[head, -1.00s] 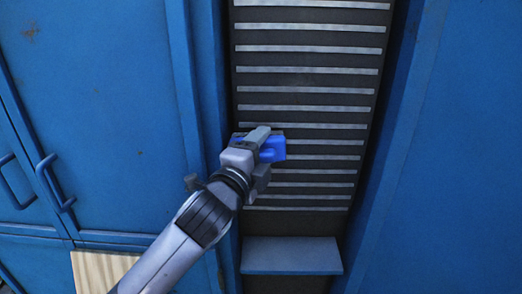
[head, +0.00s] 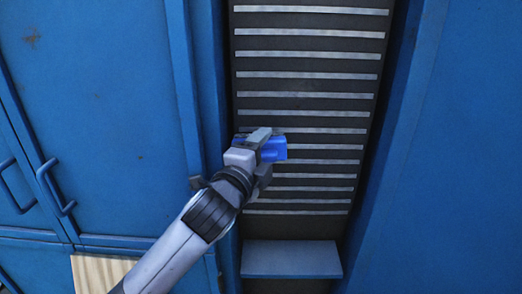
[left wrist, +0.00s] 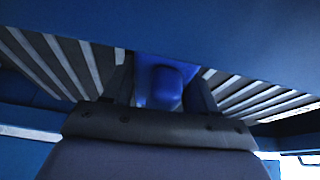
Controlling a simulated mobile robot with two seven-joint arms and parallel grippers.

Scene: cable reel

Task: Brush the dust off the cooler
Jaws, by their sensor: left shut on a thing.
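The cooler (head: 305,96) is a tall dark panel with several pale horizontal slats, set between blue walls; its slats also show in the left wrist view (left wrist: 250,97). My left gripper (head: 266,147) is shut on a blue object (head: 275,149), which looks like the brush. The blue object also shows between the fingers in the left wrist view (left wrist: 160,85). It is in front of the lower middle slats, near their left side. Whether it touches them I cannot tell. The brush's bristles and any dust cannot be made out. My right gripper is not in view.
A blue ledge (head: 291,260) sticks out below the slats. Blue cabinet doors (head: 100,110) with handles (head: 55,187) stand at the left, and a blue wall (head: 455,150) at the right. A light wooden board (head: 98,272) shows at the lower left.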

